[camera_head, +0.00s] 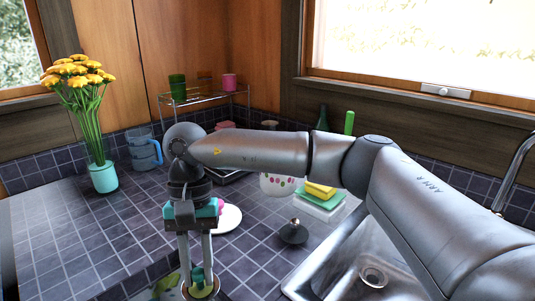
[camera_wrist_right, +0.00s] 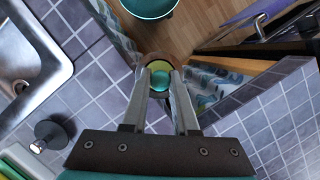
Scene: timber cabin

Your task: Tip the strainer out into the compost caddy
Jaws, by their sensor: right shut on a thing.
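My right gripper (camera_head: 198,270) points down over the front edge of the tiled counter, with its fingers close together. It is shut on the strainer (camera_head: 213,288), a small round thing with a brown rim, a teal knob and yellow-green inside. The strainer also shows between the fingertips in the right wrist view (camera_wrist_right: 172,66). A teal round container, which looks like the compost caddy (camera_wrist_right: 148,9), stands on the wooden floor at the top of that view, apart from the strainer. Only part of it shows. My left gripper is not in view.
A steel sink (camera_head: 318,262) lies at the right. A dark disc with a knob (camera_head: 293,232) sits beside it, near a white plate (camera_head: 228,218) and sponges (camera_head: 320,193). A flower vase (camera_head: 103,177) stands at the left. An open drawer or door (camera_wrist_right: 265,42) shows by the floor.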

